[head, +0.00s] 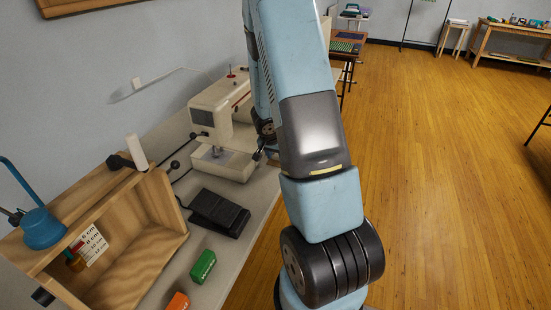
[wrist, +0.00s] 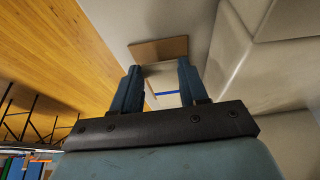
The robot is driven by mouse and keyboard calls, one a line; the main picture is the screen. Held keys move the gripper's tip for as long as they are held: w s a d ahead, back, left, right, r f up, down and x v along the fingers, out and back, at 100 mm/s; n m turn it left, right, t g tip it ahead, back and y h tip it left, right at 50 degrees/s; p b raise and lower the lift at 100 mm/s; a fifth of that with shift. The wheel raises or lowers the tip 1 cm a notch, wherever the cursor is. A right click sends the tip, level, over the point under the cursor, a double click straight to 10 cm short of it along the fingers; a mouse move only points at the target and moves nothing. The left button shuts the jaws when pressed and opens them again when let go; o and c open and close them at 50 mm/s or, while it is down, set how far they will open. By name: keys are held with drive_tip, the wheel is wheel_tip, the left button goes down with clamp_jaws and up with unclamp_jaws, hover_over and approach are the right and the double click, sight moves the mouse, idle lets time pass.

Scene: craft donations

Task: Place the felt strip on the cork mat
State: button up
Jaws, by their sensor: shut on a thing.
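My gripper (wrist: 158,76) shows in the wrist view with its two blue fingers apart. A pale strip-like thing (wrist: 158,68) spans the gap between the fingertips, and I take it to be the felt strip; its full shape is hidden. A flat brown rectangle (wrist: 158,48), which looks like the cork mat, lies on the pale table just beyond the fingertips. I cannot tell whether the strip touches it. In the head view my gripper (head: 264,152) is small and mostly hidden by my arm, beside the sewing machine. I cannot make out the mat or strip there.
The cream sewing machine (head: 222,112) stands close to my gripper and fills the right of the wrist view (wrist: 262,62). A black pedal (head: 214,212), a green block (head: 203,266), an orange block (head: 178,301) and a wooden box (head: 165,205) are on the table nearer me.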

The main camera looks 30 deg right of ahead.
drive_tip(key=shift+f, duration=0.8)
drive_tip(key=o, duration=1)
drive_tip(key=shift+f, duration=0.1)
drive_tip(key=shift+v, duration=6.1)
